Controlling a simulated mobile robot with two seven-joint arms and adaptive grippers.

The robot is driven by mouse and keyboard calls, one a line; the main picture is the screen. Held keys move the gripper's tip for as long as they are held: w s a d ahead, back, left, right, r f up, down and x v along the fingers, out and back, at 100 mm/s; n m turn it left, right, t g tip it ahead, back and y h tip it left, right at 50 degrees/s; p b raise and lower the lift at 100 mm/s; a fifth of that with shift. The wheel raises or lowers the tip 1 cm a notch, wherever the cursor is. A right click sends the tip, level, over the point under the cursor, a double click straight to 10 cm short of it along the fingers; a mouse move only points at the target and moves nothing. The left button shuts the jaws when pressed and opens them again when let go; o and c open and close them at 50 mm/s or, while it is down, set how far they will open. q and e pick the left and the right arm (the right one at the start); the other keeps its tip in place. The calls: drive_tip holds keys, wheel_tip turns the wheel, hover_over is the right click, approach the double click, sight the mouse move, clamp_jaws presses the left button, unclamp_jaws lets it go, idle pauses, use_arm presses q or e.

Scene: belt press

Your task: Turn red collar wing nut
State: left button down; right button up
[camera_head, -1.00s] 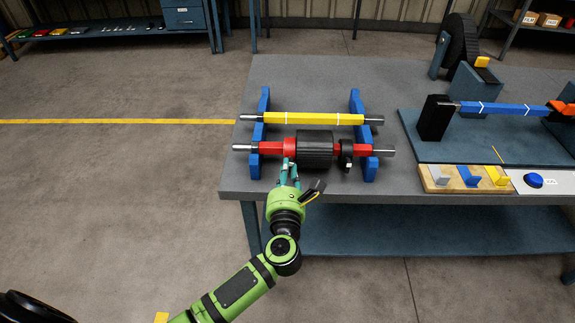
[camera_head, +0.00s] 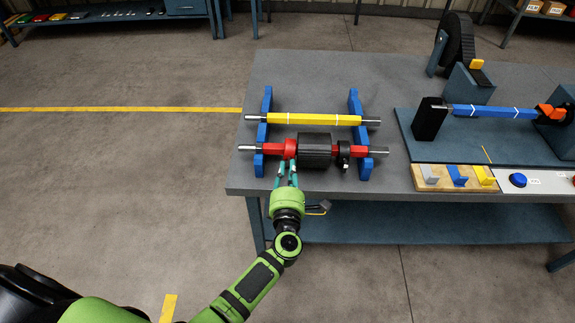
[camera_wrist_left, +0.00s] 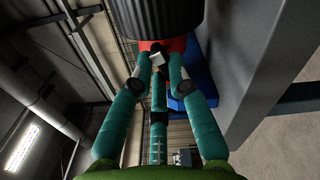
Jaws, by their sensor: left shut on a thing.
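The red collar (camera_head: 291,149) sits on a red shaft (camera_head: 273,149), against the left end of a ribbed black roller (camera_head: 315,149). The collar also shows in the wrist view (camera_wrist_left: 176,44), below the roller (camera_wrist_left: 156,18). A small pale wing nut (camera_wrist_left: 157,59) sticks out from the collar toward my left gripper. My left gripper (camera_head: 287,168) reaches up from the front. Its teal fingers converge on the wing nut, and the fingertips (camera_wrist_left: 158,66) are shut on it. The nut is too small to make out in the head view. My right gripper is not in view.
Blue stands (camera_head: 266,120) carry the red shaft and a yellow bar (camera_head: 310,119) behind it. A black collar (camera_head: 343,150) sits right of the roller. A wooden block with hooks (camera_head: 430,184) and a blue button (camera_head: 518,180) lie at the right on the grey table (camera_head: 385,105).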

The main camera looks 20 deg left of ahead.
use_arm(q)
drive_tip(key=shift+d+m+h+p, duration=0.2)
drive_tip(key=shift+m+p, duration=0.25)
drive_tip(key=shift+m, duration=0.55)
drive_tip(key=shift+d+m+h+p, duration=0.1)
drive_tip(key=shift+d+m+p, duration=0.3)
drive_tip(key=shift+m, duration=0.6)
drive_tip(key=shift+a, duration=0.1)
drive_tip(key=c, duration=1.2)
unclamp_jaws()
drive_tip(key=shift+w, duration=0.1)
drive_tip(key=v, duration=1.2)
drive_tip(key=shift+f, duration=0.15)
drive_tip(key=shift+f, duration=0.1)
